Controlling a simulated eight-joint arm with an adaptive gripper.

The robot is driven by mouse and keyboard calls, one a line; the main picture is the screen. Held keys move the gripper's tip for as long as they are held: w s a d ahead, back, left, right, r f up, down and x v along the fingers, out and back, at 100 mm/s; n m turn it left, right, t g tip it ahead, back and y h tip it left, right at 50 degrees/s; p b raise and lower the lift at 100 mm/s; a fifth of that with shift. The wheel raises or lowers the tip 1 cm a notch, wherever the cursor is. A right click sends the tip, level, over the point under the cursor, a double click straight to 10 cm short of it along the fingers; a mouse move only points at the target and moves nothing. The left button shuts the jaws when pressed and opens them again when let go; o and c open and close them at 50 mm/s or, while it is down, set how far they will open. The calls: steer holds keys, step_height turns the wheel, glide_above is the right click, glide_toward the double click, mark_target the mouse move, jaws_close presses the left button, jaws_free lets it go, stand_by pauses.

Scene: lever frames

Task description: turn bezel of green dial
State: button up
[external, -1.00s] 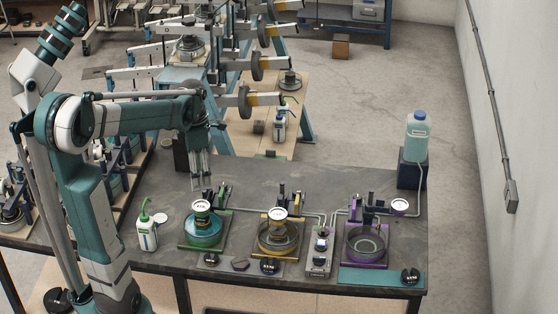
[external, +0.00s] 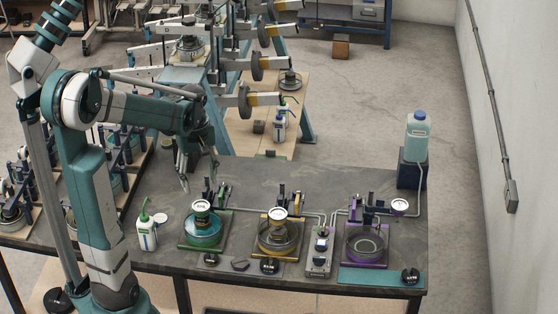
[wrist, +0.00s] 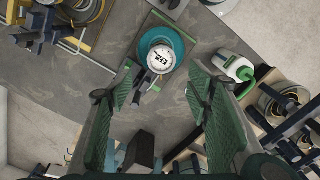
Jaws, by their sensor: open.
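The green dial (external: 201,206) has a white round face and stands over a teal round base on a green plate, at the left of the row on the bench. In the wrist view the dial's white face (wrist: 160,59) shows near the top middle, in front of a teal disc. My gripper (external: 184,186) is above the bench, behind and a little left of the dial, apart from it. In the wrist view my gripper (wrist: 162,76) has its two green-padded fingers spread wide with nothing between them.
A yellow-framed dial unit (external: 277,240) and a purple-framed unit (external: 366,243) stand to the right. A white bottle with a green spout (external: 147,230) stands left of the green dial. A blue-capped bottle (external: 417,135) is at the back right. The back middle bench is clear.

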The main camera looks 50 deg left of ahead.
mark_target(202, 205)
steer(key=m, duration=0.3)
steer(key=m+p, duration=0.1)
steer(key=m, duration=0.3)
steer(key=f+m+p, duration=0.1)
steer(key=m, duration=0.3)
steer(key=shift+s+d, duration=0.1)
steer(key=shift+s, duration=0.1)
steer(key=shift+f, duration=0.25)
steer(key=shift+f, duration=3.7)
steer(key=c, duration=0.9)
